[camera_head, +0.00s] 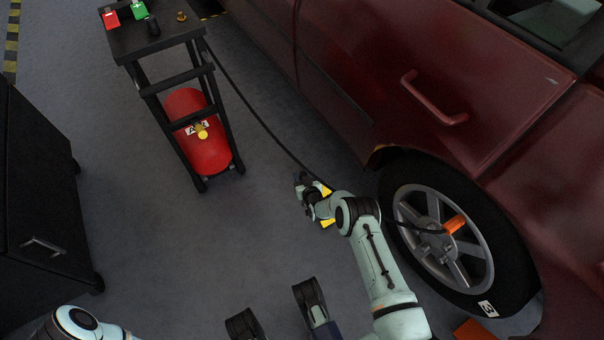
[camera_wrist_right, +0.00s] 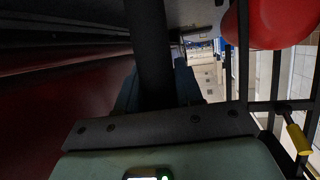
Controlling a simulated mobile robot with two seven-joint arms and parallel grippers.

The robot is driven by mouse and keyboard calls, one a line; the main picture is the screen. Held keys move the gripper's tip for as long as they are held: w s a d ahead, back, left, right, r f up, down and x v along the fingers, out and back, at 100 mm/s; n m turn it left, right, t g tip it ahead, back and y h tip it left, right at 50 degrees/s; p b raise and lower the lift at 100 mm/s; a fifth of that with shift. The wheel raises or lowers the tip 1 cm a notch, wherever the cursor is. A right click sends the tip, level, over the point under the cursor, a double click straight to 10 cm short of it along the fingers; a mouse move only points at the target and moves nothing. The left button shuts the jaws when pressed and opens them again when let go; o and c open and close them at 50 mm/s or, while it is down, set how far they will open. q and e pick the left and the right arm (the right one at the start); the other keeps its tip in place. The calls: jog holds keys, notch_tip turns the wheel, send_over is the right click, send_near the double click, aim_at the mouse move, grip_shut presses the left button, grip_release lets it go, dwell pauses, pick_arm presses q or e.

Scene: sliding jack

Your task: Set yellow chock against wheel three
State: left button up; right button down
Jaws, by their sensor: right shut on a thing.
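The yellow chock (camera_head: 327,222) is in my right gripper (camera_head: 309,194). Only yellow pieces show beside the jaws in the head view; the wrist hides the rest. A dark upright piece (camera_wrist_right: 150,50) stands between the jaws in the right wrist view. The gripper is above the floor, left of the car wheel (camera_head: 435,240) and apart from it. The wheel has a black tyre with a white tag (camera_head: 487,308), its mark too small to read. My left gripper (camera_head: 276,308) shows only two dark, spread fingers at the bottom edge, with nothing seen between them.
A dark red car (camera_head: 400,50) fills the right side. A black cart (camera_head: 160,42) holds a red tank (camera_head: 198,130); its black hose runs towards my right wrist. An orange piece (camera_head: 455,223) sits at the wheel hub. A dark cabinet (camera_head: 35,200) stands left. Grey floor between is clear.

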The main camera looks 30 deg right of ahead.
jog(key=shift+f, duration=0.4)
jog(key=s+d, duration=0.4)
jog(key=d, duration=0.6)
jog(key=s+d, duration=0.4)
jog(key=d, duration=0.7)
jog(key=shift+s, duration=0.2)
dwell(1.1)
jog(key=shift+s, duration=0.1)
